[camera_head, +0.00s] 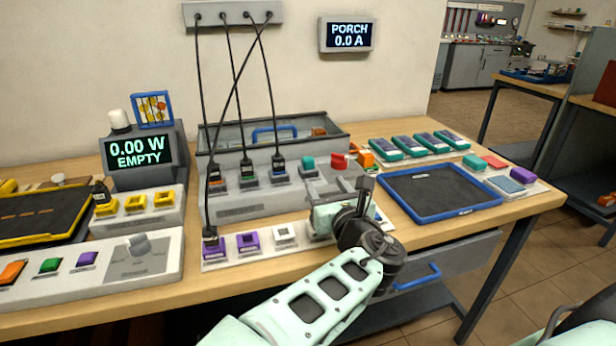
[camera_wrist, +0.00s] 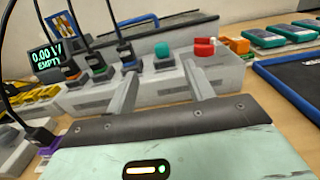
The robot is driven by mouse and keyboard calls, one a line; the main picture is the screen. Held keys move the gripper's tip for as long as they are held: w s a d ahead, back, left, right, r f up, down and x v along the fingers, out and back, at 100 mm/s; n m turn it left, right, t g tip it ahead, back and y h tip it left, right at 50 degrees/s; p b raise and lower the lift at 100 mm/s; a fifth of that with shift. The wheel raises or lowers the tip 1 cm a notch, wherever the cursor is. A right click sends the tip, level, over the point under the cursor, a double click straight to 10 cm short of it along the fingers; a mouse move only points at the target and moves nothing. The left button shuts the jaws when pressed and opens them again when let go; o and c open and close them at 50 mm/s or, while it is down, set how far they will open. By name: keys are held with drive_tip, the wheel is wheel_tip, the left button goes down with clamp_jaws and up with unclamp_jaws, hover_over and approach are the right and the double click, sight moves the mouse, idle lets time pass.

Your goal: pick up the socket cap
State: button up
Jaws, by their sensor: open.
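A rounded teal cap (camera_head: 308,162) sits on the fourth socket position of the grey socket box (camera_head: 240,203), right of three plugged-in leads. I take it to be the socket cap. It also shows in the wrist view (camera_wrist: 162,50), beyond and between my fingers. My gripper (camera_head: 341,190) is in front of the box's right part, apart from the cap. In the wrist view my gripper (camera_wrist: 159,72) has its two fingers spread wide with nothing between them. My gripper and wrist hide part of the box's front right and the strip below it.
A red knob (camera_head: 339,160) stands just right of the cap. Black leads (camera_head: 268,90) hang from the wall bar to the box. A blue-edged tray (camera_head: 440,211) lies to the right. A strip with purple and white pieces (camera_head: 247,241) lies in front of the box.

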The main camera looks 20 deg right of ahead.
sight(310, 163)
drive_tip(key=shift+w+f+b, duration=0.3)
drive_tip(key=shift+w+b, duration=0.1)
drive_tip(key=shift+b, duration=0.15)
drive_tip(key=w, duration=0.4)
drive_tip(key=w+p, duration=0.1)
drive_tip(key=w, duration=0.2)
drive_tip(key=shift+d+r, duration=0.1)
drive_tip(key=shift+r, duration=0.3)
drive_tip(key=shift+w+f+p, duration=0.2)
drive_tip(key=shift+w+p, duration=0.1)
drive_tip(key=shift+w, duration=1.2)
drive_tip(key=shift+w+f+p, duration=0.15)
drive_tip(key=shift+w+p, duration=0.1)
drive_tip(key=shift+w, duration=1.2)
drive_tip(key=c, duration=1)
